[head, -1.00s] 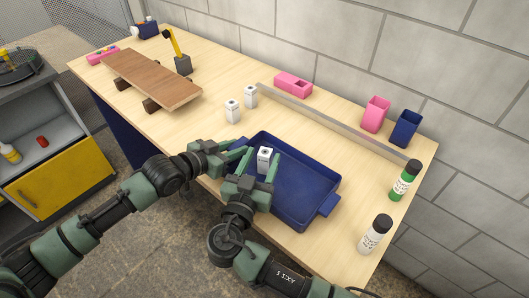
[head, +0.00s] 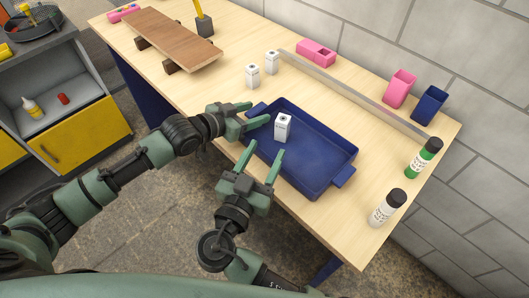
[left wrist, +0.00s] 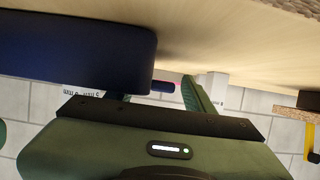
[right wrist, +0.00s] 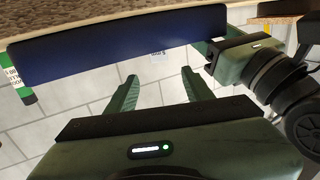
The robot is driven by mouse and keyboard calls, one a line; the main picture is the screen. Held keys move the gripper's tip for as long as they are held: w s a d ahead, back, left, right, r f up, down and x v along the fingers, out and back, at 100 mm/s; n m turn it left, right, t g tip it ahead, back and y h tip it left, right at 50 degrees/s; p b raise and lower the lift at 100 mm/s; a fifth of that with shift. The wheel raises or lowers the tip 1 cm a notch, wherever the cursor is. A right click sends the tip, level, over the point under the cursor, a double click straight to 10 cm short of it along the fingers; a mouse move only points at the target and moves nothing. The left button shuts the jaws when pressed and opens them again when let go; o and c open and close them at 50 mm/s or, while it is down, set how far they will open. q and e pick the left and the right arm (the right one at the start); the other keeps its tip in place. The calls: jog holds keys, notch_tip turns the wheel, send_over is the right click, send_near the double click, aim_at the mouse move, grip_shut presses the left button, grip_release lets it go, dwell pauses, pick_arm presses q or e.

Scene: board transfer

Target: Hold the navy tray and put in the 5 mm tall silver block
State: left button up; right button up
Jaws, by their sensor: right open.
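The navy tray (head: 318,181) lies on the table; its side also shows in the left wrist view (left wrist: 70,48) and right wrist view (right wrist: 120,45). A pale block with a dark spot on top (head: 283,128) stands upright in the tray's left part, touched by no gripper. My left gripper (head: 259,113) is open at the tray's left handle (head: 258,107), with fingers on either side; firm contact cannot be seen. My right gripper (head: 264,155) is open and empty at the tray's near edge.
Two similar pale blocks (head: 252,76) (head: 271,62) stand behind the tray. A grey rail (head: 350,92) runs along the back. Pink and navy holders (head: 400,88) (head: 429,105) and two bottles (head: 423,158) (head: 387,208) stand right. A wooden board (head: 172,40) rests on supports at the left.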

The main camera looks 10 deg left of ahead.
pick_arm(q)
jog(key=v, duration=1.1)
jog(key=shift+f, duration=0.2)
jog(key=shift+s+a+r, duration=0.3)
jog(key=shift+s, duration=0.15)
